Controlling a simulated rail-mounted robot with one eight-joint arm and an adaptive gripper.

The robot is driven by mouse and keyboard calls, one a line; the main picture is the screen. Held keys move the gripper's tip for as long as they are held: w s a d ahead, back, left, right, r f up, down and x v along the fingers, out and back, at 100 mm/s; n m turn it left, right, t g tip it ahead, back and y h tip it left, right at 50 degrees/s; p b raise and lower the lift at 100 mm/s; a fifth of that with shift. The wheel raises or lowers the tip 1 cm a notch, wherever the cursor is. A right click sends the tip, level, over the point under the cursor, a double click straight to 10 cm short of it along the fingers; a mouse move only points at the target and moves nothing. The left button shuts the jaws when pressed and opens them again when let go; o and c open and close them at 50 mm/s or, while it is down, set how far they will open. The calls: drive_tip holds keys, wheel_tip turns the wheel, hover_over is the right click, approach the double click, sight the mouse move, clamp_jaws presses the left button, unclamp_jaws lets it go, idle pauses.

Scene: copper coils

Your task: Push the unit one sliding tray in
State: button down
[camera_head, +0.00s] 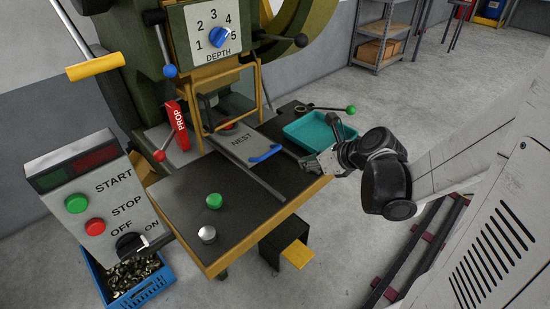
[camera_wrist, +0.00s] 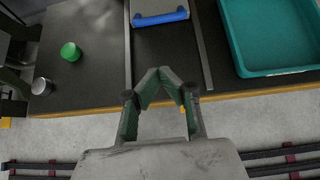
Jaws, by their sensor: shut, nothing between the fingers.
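The sliding tray is a grey plate marked NEST (camera_head: 238,143) with a blue handle (camera_head: 265,153) on its front end. It lies between two metal rails on the dark bench top, with its far end near the press opening. In the wrist view the blue handle (camera_wrist: 160,17) and part of the tray (camera_wrist: 152,6) show at the top, ahead of my fingertips. My gripper (camera_head: 313,166) is at the bench's front edge, just right of the handle in the head view. In the wrist view my gripper (camera_wrist: 159,71) is shut and empty, fingertips together, apart from the handle.
A teal bin (camera_head: 316,131) stands right of the rails. A green knob (camera_head: 214,200) and a grey knob (camera_head: 207,234) stand on the bench left of them. A red PROP lever (camera_head: 179,125) is beside the press. A control box (camera_head: 95,190) stands at left.

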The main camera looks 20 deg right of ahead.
drive_tip(key=b+x, duration=0.2)
drive_tip(key=x, duration=0.7)
drive_tip(key=shift+w+f+b, duration=0.1)
drive_tip(key=shift+f+b, duration=0.05)
drive_tip(key=shift+b, duration=0.25)
drive_tip(key=w, duration=0.1)
drive_tip(key=w+a, duration=0.1)
drive_tip(key=w, duration=0.1)
drive_tip(key=shift+a, duration=0.25)
drive_tip(key=shift+w+a+r+b, duration=0.2)
drive_tip(key=shift+w+r+b, duration=0.1)
drive_tip(key=shift+w, duration=0.25)
